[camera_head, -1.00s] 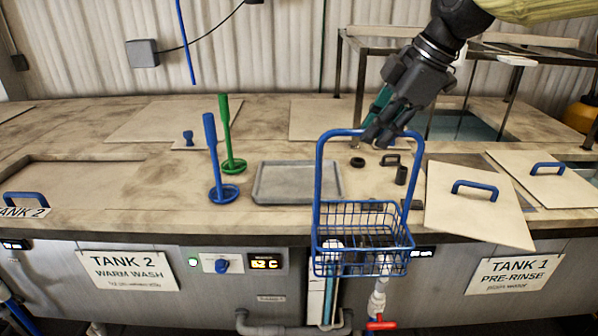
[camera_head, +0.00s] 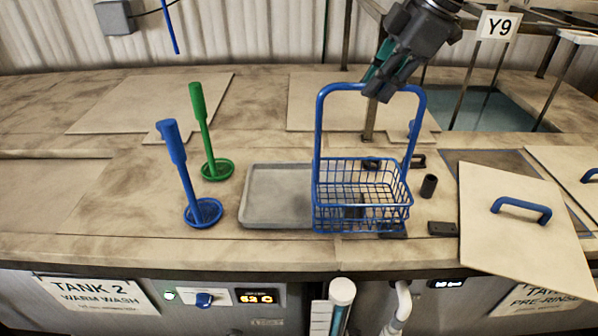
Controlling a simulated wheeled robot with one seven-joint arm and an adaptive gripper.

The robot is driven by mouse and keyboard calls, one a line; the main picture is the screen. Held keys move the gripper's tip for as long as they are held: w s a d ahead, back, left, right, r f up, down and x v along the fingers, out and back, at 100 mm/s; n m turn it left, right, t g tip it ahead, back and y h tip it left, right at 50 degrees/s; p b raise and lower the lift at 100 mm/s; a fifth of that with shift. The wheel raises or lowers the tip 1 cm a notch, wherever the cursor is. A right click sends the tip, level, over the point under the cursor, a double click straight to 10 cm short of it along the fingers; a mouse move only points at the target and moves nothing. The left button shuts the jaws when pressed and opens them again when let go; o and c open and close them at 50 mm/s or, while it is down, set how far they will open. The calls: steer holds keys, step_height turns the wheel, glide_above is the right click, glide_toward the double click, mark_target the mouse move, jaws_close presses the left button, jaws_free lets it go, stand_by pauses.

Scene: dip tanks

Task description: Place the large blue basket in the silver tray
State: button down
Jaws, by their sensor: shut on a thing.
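The large blue wire basket (camera_head: 362,219) hangs upright by its tall handle, just right of the silver tray. My gripper (camera_head: 378,88) is shut on the top bar of that handle. Small dark parts show through the basket's mesh; I cannot tell whether they lie in it or behind it. The silver tray (camera_head: 247,211) lies flat and empty on the counter. Its right edge is partly hidden by the basket. I cannot tell exactly how high the basket's bottom is above the counter.
A blue stand (camera_head: 185,172) and a green stand (camera_head: 206,135) rise left of the tray. Small black parts (camera_head: 429,186) lie right of the basket. A loose lid with a blue handle (camera_head: 520,209) lies at the right. Open water (camera_head: 490,112) shows at the back right.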

steer(key=w+a+f+p, duration=0.2)
steer(key=w+a+p, duration=0.2)
steer(key=a, duration=0.2)
steer(key=w+a+f+p, duration=0.2)
steer(key=w+a+p, duration=0.2)
steer(key=a, duration=0.3)
steer(key=shift+w+a+f+p, duration=0.2)
steer(key=shift+w+f+p, duration=0.2)
steer(key=shift+p, duration=0.3)
steer(key=c, duration=1.5)
jaws_free()
steer(key=shift+f, duration=0.15)
steer(key=shift+c, duration=0.2)
steer(key=shift+o, duration=0.2)
steer(key=b+v, duration=0.4)
steer(key=v, duration=0.8)
steer(key=shift+s, duration=0.1)
